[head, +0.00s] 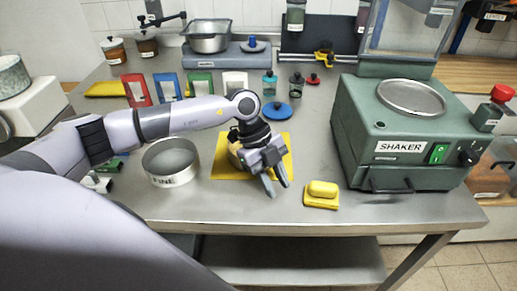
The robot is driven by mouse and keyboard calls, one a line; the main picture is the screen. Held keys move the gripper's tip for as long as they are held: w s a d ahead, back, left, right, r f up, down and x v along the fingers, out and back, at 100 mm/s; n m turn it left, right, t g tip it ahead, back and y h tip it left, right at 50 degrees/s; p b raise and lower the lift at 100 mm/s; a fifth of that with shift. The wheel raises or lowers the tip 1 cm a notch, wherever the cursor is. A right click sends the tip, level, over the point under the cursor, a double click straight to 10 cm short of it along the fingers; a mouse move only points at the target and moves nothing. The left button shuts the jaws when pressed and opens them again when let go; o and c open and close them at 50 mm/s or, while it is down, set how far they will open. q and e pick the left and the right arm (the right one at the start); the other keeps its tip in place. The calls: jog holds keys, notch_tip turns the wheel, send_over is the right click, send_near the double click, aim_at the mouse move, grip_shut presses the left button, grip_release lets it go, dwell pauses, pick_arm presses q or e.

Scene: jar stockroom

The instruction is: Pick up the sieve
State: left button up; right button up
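The sieve (171,178) is a round metal ring with a "FINE" label on its front wall. It stands on the left part of the steel table. My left arm reaches across behind it, and my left gripper (276,186) is to its right, above the front of a yellow mat (222,170). The two fingers point down and are apart, with nothing visible between them. The gripper does not touch the sieve. My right gripper is not in view.
A yellow block (322,188) lies right of the gripper. The green shaker (390,131) with a metal disc (411,97) fills the table's right side. Small jars and coloured frames stand behind.

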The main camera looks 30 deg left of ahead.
pick_arm(q)
jog(key=w+a+r+n+y, duration=0.2)
jog(key=a+y, duration=0.1)
jog(key=a, duration=0.4)
jog(key=w+a+r+n+y, duration=0.2)
jog(key=a+y, duration=0.1)
jog(key=a, duration=0.3)
jog(key=shift+t, duration=0.3)
notch_tip(320, 180, down, 7)
jog(key=shift+s+a+f+p, duration=0.1)
jog(key=shift+s+a+p, duration=0.05)
jog(key=shift+p, duration=0.25)
grip_shut()
